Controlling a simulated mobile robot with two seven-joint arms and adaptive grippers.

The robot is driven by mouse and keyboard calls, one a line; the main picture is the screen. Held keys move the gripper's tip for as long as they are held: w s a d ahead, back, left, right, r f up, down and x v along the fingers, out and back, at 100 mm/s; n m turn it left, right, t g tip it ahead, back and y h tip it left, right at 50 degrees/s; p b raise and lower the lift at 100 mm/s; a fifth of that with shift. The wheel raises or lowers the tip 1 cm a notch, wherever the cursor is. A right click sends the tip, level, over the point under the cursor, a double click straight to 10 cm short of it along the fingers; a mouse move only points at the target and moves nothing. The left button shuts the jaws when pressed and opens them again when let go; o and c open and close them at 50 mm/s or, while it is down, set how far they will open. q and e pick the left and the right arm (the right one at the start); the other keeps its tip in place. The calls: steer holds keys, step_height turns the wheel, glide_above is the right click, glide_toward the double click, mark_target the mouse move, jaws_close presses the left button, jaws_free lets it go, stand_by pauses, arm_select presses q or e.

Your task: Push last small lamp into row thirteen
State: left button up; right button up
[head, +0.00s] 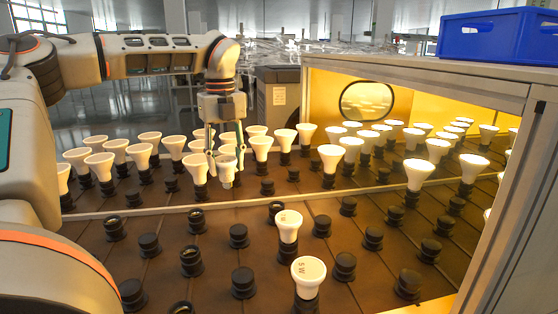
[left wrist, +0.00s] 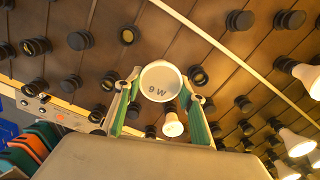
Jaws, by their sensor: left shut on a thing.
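My left gripper (head: 226,160) is shut on a small white lamp (head: 226,172), which it holds above the board of black sockets, among the rows behind the pale dividing strip. In the left wrist view the lamp's round white face (left wrist: 160,82), marked "9 W", sits between the green-lined fingers (left wrist: 160,100). I cannot tell whether its base touches a socket. Two lamps, a nearer one (head: 308,275) and one behind it (head: 289,225), stand in sockets in front of the strip. I cannot tell which row is thirteen. My right gripper is not in view.
Several white lamps (head: 262,146) stand in sockets close around the held lamp. Several empty black sockets (head: 239,236) fill the front area. A lit cabinet (head: 420,75) with metal frame posts covers the right side, with a blue crate (head: 497,36) on top. A grey bin (head: 278,95) stands behind.

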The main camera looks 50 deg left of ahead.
arm_select(q)
steer(key=w+d+n+b, duration=0.1)
steer(key=w+d+n, duration=0.5)
steer(key=w, duration=0.6)
steer(key=shift+m, duration=0.3)
step_height(320, 180, down, 4)
steer(key=shift+f+b, duration=0.25)
steer(key=shift+b, duration=0.3)
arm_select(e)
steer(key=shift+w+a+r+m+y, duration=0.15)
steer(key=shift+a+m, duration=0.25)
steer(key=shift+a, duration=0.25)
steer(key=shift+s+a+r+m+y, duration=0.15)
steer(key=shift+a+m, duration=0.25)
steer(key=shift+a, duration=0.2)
arm_select(q)
steer(key=shift+f, duration=0.75)
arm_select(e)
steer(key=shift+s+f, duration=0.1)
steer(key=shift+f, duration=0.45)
arm_select(q)
steer(key=shift+s+f+b, duration=0.1)
steer(key=shift+f+b, duration=0.2)
steer(key=shift+f, duration=0.05)
steer(key=shift+f, duration=0.7)
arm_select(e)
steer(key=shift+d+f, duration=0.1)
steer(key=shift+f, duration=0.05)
